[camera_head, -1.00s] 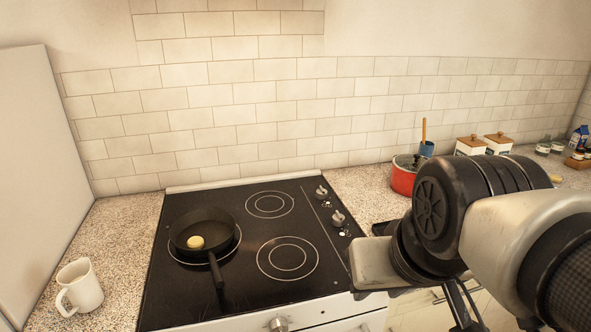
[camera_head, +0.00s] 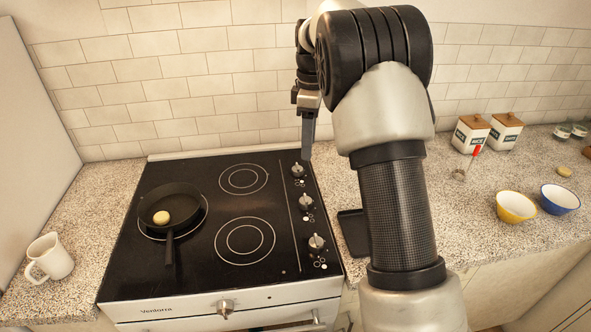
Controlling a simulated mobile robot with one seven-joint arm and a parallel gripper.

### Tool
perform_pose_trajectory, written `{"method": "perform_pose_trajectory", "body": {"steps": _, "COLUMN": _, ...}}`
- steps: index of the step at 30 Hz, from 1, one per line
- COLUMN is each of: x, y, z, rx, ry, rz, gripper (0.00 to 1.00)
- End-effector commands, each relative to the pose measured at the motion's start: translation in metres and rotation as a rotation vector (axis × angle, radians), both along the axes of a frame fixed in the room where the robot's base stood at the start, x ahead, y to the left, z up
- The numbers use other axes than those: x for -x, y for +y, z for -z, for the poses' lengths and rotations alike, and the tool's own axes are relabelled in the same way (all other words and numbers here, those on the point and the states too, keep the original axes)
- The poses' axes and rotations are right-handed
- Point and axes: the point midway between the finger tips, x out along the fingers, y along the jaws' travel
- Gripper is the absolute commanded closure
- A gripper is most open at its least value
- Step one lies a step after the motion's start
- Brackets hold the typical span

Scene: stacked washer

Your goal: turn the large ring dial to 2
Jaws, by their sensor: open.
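The black cooktop (camera_head: 200,262) has three silver knobs along its right side: a rear knob (camera_head: 297,170), a middle knob (camera_head: 306,202) and a front knob (camera_head: 316,242). Small white marks sit beside them, too small to read, so I cannot tell which is the large ring dial or its setting. The large double ring (camera_head: 245,240) is at the front right of the glass. My gripper (camera_head: 307,156) points down, seen edge-on, with its tips just above and slightly right of the rear knob. It is open and appears empty; contact with the knob is unclear.
A black pan (camera_head: 185,197) with a yellow piece (camera_head: 161,217) sits on the left burner. A white mug (camera_head: 50,258) stands left. Canisters (camera_head: 470,133), a yellow bowl (camera_head: 515,207) and a blue bowl (camera_head: 559,199) are right. A tiled wall is behind; my arm hides the counter's middle.

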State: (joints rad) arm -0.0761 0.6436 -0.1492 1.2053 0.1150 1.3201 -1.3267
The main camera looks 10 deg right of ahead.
Motion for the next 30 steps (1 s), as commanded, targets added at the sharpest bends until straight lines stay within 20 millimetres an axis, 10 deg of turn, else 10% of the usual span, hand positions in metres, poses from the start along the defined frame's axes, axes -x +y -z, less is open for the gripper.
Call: {"method": "perform_pose_trajectory", "body": {"steps": 30, "x": -0.008, "y": 0.004, "z": 0.176, "rx": 0.006, "ry": 0.043, "rz": -0.122, "gripper": 0.5}}
